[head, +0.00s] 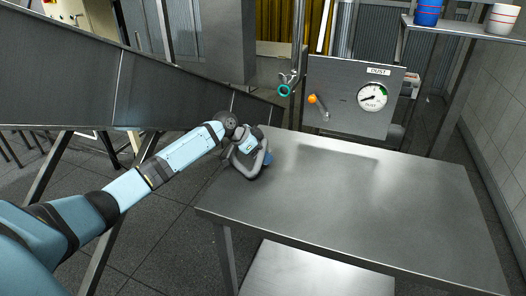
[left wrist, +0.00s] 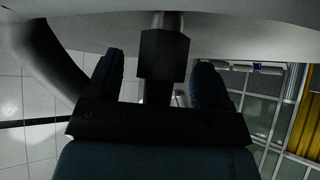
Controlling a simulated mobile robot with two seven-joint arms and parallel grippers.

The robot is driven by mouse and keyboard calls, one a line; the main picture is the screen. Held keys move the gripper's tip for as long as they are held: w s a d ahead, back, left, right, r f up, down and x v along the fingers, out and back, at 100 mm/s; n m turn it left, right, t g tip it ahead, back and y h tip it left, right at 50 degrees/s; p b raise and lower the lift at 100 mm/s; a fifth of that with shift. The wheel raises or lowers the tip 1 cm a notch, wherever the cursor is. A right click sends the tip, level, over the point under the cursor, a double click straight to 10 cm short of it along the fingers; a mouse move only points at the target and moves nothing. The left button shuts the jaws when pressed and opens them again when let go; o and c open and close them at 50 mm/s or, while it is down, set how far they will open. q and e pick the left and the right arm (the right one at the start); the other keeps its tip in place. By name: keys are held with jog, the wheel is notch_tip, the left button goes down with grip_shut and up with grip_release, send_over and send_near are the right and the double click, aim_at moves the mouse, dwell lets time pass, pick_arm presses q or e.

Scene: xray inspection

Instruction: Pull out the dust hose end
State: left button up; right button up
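No thing in the head view can be surely picked out as the dust hose end. A teal ring (head: 284,90) sits at the lower end of a thin grey pipe, left of the panel (head: 345,95) labelled DUST. My left gripper (head: 262,160) is over the table's left back corner, beside a grey loop-shaped part, in front of and below the teal ring. In the left wrist view its two dark fingers (left wrist: 157,82) stand apart. A dark block (left wrist: 163,54) shows between them, with gaps on both sides; whether they touch it is hidden. My right gripper is not in view.
The steel table (head: 350,200) is bare over most of its top. The panel carries a gauge (head: 372,97) and an orange-knobbed lever (head: 318,106). A sloping dark metal chute (head: 150,85) runs along the left. Blue and white cups stand on a shelf (head: 465,28) at right.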

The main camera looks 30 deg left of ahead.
pick_arm(q)
jog(key=v, duration=1.2)
jog(key=shift+p, duration=0.3)
jog(key=shift+d, duration=0.1)
